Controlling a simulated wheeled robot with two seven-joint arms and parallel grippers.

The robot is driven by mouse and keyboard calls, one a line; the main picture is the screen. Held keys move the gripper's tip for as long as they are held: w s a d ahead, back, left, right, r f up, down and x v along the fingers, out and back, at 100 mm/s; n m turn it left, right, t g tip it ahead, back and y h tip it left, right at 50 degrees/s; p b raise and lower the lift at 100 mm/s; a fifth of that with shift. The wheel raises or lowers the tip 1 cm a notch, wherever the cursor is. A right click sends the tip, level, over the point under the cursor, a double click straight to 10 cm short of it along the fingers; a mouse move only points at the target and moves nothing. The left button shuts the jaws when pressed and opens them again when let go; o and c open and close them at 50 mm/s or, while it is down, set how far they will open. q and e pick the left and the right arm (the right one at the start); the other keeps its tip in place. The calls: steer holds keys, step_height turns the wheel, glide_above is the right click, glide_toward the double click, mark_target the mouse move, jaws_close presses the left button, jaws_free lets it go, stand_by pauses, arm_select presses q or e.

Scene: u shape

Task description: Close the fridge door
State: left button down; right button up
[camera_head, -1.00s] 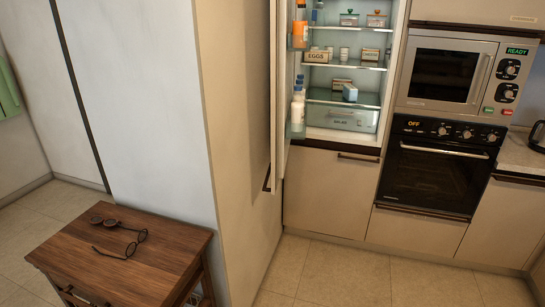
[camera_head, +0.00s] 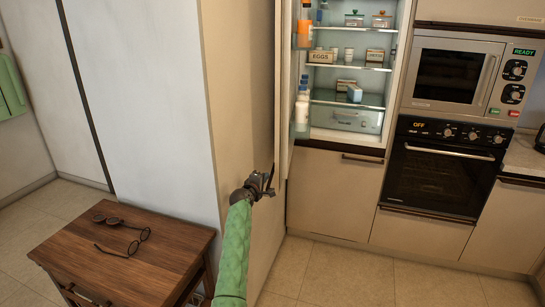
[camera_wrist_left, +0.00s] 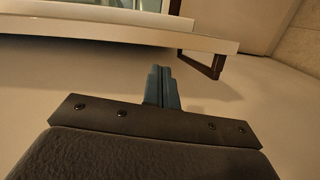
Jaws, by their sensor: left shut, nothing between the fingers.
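The fridge door (camera_head: 284,85) stands wide open at the left of the fridge (camera_head: 345,95), seen nearly edge-on, with bottles on its inner shelves. My left gripper (camera_head: 267,183) is at the door's lower end, on its outer side near the dark handle. In the left wrist view the shut, empty fingers (camera_wrist_left: 161,75) point toward the pale door (camera_wrist_left: 95,28). The brown handle (camera_wrist_left: 205,65) is to the right of the fingertips. I cannot tell whether the fingers touch the door. My right gripper is out of view.
A pale wall panel (camera_head: 240,90) stands close to the left of the door. A wooden side table (camera_head: 130,255) with glasses (camera_head: 122,235) is at the lower left. An oven (camera_head: 440,165) and microwave (camera_head: 455,75) are at the right. The floor before the cabinets is clear.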

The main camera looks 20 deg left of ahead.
arm_select(q)
step_height(320, 180, up, 5)
steer(key=w+a+n+t, duration=0.1)
steer(key=w, duration=0.1)
steer(key=w+p, duration=0.1)
steer(key=w, duration=0.8)
steer(key=shift+w+d+p, duration=0.3)
steer(key=shift+d+p, duration=0.05)
steer(key=shift+d, duration=0.1)
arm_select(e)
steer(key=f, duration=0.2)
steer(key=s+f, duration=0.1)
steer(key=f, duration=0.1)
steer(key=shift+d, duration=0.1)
arm_select(q)
steer(key=shift+d, duration=0.15)
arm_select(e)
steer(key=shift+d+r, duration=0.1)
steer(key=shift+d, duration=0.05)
